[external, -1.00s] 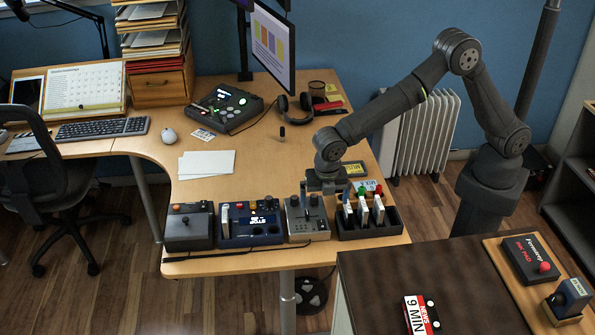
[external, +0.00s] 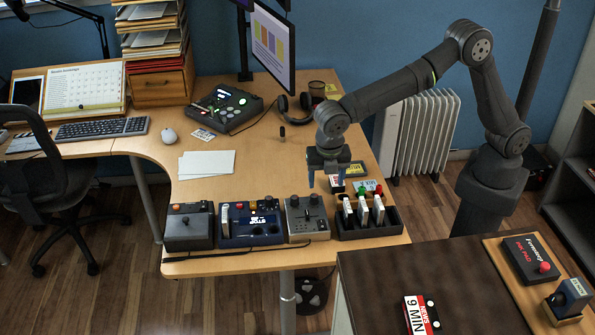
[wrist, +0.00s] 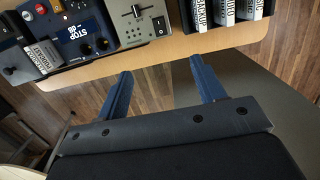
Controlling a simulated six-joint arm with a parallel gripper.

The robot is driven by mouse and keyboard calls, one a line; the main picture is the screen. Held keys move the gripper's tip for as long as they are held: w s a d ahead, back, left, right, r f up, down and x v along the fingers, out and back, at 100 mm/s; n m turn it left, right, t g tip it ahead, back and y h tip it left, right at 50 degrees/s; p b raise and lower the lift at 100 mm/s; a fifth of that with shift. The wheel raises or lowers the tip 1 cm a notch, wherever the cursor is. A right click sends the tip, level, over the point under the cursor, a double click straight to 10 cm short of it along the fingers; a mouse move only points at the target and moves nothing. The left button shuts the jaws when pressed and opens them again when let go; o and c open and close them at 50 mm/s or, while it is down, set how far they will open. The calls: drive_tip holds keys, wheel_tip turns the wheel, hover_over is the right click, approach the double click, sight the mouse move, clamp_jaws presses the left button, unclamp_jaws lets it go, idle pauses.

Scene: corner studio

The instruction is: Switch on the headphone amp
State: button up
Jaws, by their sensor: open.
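The grey box with knobs, a lever and a rocker switch, seemingly the headphone amp (external: 305,218), stands near the desk's front edge. In the wrist view the grey box (wrist: 135,22) is at the top, with its metal lever (wrist: 137,11) and black rocker switch (wrist: 159,25) showing. I cannot tell which way the rocker is set. My gripper (external: 326,182) is open and empty, above the desk behind and to the right of the box, not touching it. Its two blue fingers (wrist: 161,68) are spread apart in the wrist view.
A dark blue device with a display (external: 250,224) stands left of the grey box, and a dark box (external: 188,230) beyond it. A black rack (external: 384,229) of upright cartridges stands at right. White papers (external: 206,164) lie behind. A dark counter (external: 380,290) is in front.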

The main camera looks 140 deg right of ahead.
drive_tip(key=c, duration=0.7)
drive_tip(key=shift+s+f+m, duration=0.15)
drive_tip(key=shift+m, duration=0.45)
drive_tip(key=c, duration=0.4)
drive_tip(key=shift+s+f+m, duration=0.1)
drive_tip(key=shift+s+m, duration=0.05)
drive_tip(key=shift+m, duration=0.35)
clamp_jaws()
drive_tip(key=s+m+t, duration=0.1)
drive_tip(key=m, duration=0.4)
drive_tip(key=s+f+m+t+h, duration=0.1)
drive_tip(key=m, duration=0.4)
drive_tip(key=s+f+m+t, duration=0.1)
drive_tip(key=s+m, duration=0.1)
drive_tip(key=m, duration=0.4)
drive_tip(key=shift+a+f+h, duration=0.25)
drive_tip(key=shift+a+h, duration=0.1)
drive_tip(key=shift+h, duration=0.05)
